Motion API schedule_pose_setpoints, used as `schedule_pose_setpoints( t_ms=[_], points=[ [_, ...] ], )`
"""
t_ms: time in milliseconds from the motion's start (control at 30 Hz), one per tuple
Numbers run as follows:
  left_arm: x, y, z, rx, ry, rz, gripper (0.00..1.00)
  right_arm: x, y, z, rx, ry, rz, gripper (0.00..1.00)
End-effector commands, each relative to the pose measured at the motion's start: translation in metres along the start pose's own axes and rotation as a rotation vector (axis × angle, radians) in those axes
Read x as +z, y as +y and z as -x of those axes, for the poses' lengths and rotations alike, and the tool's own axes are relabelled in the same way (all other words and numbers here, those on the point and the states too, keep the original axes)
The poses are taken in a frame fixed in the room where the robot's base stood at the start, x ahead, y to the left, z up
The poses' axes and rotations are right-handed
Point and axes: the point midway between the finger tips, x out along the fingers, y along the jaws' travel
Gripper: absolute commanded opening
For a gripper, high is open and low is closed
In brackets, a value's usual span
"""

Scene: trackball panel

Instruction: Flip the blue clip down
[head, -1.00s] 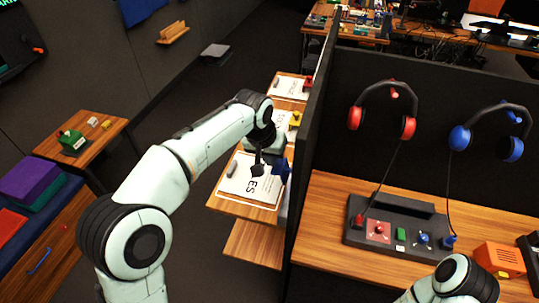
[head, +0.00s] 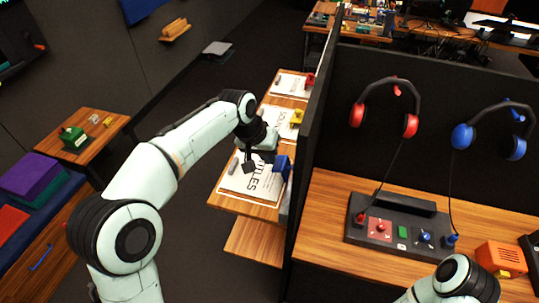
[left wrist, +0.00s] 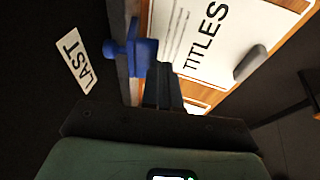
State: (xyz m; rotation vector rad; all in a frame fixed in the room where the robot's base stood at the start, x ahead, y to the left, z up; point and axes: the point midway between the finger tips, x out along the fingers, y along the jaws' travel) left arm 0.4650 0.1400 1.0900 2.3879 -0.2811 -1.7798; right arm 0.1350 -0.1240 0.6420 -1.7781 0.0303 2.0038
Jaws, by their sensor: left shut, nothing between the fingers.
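The blue clip (head: 283,165) is at the right edge of the white sheet marked TITLES (head: 252,181), on the wooden shelf beside the dark partition. In the left wrist view the blue clip (left wrist: 140,52) stands at the sheet's edge, with a knob reaching left toward the LAST label (left wrist: 76,60). My left gripper (head: 250,166) is shut and empty, over the sheet just left of the clip. In the left wrist view its dark fingers (left wrist: 164,80) are close to the clip; I cannot tell whether they touch it. My right gripper is out of view.
A yellow clip (head: 297,117) and a red clip (head: 310,80) sit at sheets farther along the shelf. The tall dark partition (head: 312,140) rises right beside the clips. Right of it are headphones and a control panel (head: 400,232). Open floor lies left of the shelf.

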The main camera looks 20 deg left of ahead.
Motion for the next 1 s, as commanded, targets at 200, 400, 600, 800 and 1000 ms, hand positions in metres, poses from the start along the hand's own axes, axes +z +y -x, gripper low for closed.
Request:
schedule_pose_setpoints(
  t_ms=[200,400,600,800,1000],
  points=[
    [0.002,-0.009,-0.004,0.074,0.002,0.028,0.0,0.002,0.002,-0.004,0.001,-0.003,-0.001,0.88],
    [0.005,-0.021,-0.013,0.21,0.005,0.072,0.0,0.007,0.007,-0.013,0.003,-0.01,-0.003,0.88],
    [0.009,-0.034,-0.026,0.389,0.01,0.125,0.0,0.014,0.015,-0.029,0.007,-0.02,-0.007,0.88],
    [0.013,-0.041,-0.037,0.548,0.014,0.169,0.0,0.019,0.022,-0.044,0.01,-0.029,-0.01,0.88],
    [0.015,-0.044,-0.044,0.65,0.018,0.194,0.0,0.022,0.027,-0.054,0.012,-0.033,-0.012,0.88]
  ],
)
